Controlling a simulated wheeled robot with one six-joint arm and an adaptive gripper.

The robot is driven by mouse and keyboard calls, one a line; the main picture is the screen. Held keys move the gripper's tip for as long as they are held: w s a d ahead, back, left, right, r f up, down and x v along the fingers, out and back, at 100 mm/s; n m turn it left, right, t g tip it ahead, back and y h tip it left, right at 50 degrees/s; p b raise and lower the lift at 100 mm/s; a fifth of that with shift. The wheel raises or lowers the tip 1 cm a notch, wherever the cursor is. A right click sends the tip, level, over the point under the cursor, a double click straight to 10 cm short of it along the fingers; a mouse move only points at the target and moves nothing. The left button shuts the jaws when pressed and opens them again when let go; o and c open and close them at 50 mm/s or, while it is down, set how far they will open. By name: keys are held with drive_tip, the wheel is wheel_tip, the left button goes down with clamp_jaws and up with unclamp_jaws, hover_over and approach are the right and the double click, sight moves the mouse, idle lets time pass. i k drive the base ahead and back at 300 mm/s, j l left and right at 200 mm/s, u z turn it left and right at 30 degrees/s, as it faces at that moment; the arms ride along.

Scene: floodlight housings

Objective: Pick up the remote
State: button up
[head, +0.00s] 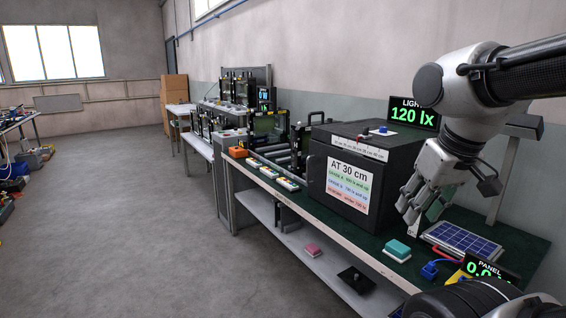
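Two small, flat white pieces with coloured marks lie on the dark green bench top, left of the black box. One is the nearer white piece (288,184), the other the farther white piece (268,172). Either may be the remote; they are too small to tell. My gripper (418,212) hangs in the air at the right, pointing down, in front of the black box's right side. Its fingers look apart, with nothing visible held between them. It is well away from both white pieces.
The black box (340,194) with an "AT 30 cm" sign stands between my gripper and the white pieces. A teal block on a white base (397,249), a solar panel (462,238) and a blue connector (430,270) lie at the right.

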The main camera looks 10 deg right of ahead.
sight(263, 171)
drive_tip(key=i+j+z, duration=0.55)
drive_tip(key=i+j, duration=0.45)
drive_tip(key=i+j+z, duration=0.1)
drive_tip(key=i+j, duration=0.75)
drive_tip(key=j, duration=0.2)
drive_tip(key=i+j+z, duration=0.1)
drive_tip(key=i+j, duration=0.35)
drive_tip(key=i+j+z, duration=0.1)
drive_tip(key=i+j, duration=0.3)
drive_tip(key=j, duration=0.25)
